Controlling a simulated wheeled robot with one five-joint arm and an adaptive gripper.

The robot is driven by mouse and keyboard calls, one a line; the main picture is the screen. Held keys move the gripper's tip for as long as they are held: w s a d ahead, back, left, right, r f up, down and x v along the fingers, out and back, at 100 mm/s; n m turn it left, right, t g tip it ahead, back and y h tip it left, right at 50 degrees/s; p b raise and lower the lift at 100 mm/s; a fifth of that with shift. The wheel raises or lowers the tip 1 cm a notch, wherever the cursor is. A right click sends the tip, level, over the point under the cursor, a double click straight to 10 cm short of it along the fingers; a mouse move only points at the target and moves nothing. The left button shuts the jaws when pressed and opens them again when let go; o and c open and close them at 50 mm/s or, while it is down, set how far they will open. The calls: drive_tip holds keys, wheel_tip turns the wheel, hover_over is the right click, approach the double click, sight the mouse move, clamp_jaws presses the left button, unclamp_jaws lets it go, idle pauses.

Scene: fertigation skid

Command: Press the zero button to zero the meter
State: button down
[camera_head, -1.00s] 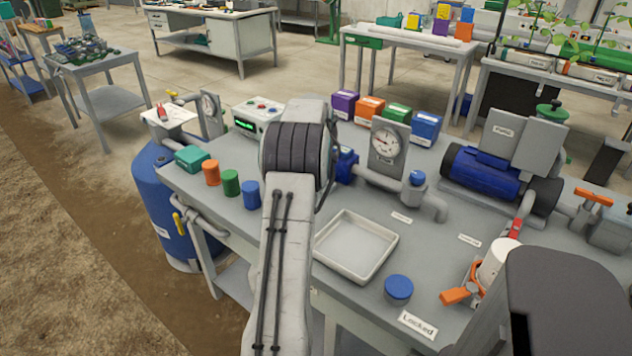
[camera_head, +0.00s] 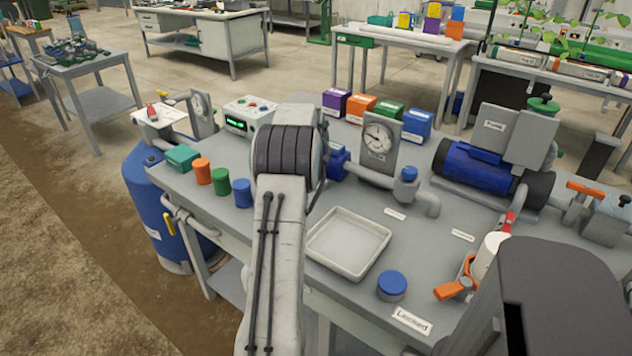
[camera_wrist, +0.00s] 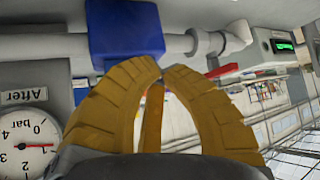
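The meter (camera_head: 236,124), a pale box with a green lit display, stands at the back left of the bench in the head view. Small coloured buttons (camera_head: 254,104) sit on its sloped top; their labels are too small to read. The meter also shows at the upper right of the wrist view (camera_wrist: 262,50), with its display lit. In the head view my arm hides the gripper.
A blue valve body (camera_wrist: 125,30) on a grey pipe lies just beyond my fingertips. A gauge (camera_head: 379,140) stands right of my arm. Orange, green and blue cylinders (camera_head: 221,187) line the left bench edge. An empty tray (camera_head: 318,261) and a blue-capped jar (camera_head: 392,284) stand in front.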

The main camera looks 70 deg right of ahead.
drive_tip(key=shift+f+b, duration=2.35)
drive_tip(key=shift+f, duration=0.95)
drive_tip(key=c, duration=1.9)
unclamp_jaws()
clamp_jaws()
drive_tip(key=shift+f, duration=0.2)
drive_tip(key=shift+f+b, duration=0.2)
drive_tip(key=shift+b, duration=0.15)
